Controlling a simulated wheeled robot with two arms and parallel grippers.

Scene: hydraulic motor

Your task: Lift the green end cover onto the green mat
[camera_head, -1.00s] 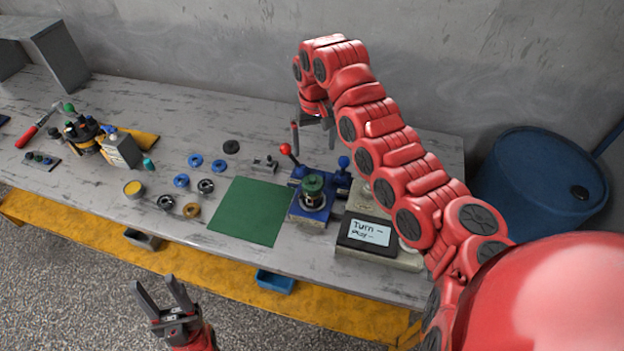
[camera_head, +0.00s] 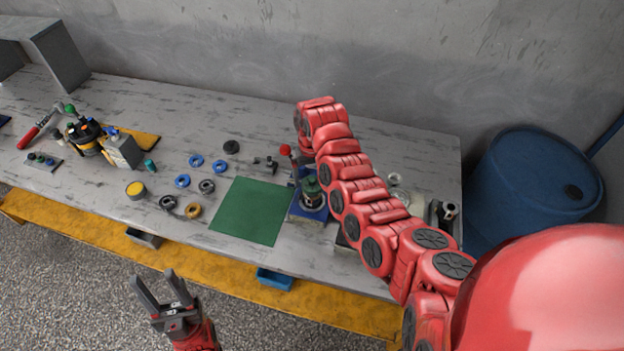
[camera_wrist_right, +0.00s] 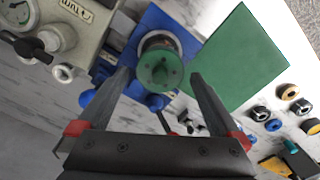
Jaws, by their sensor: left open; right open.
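The green end cover (camera_head: 311,186) sits on top of the motor body in the blue fixture (camera_head: 303,213), just right of the green mat (camera_head: 249,211). In the right wrist view the round green end cover (camera_wrist_right: 161,70) shows beyond and between the fingertips of my open right gripper (camera_wrist_right: 160,80), apart from them as far as I can tell. The bare green mat (camera_wrist_right: 236,62) is beside it there. My left gripper (camera_head: 162,291) is open and empty, in front of the bench.
A red-knobbed lever (camera_head: 286,151) stands behind the fixture. Several rings and bearings (camera_head: 183,181) lie left of the mat. A gauge box (camera_wrist_right: 50,30) stands beside the fixture. A blue barrel (camera_head: 535,190) is right of the bench.

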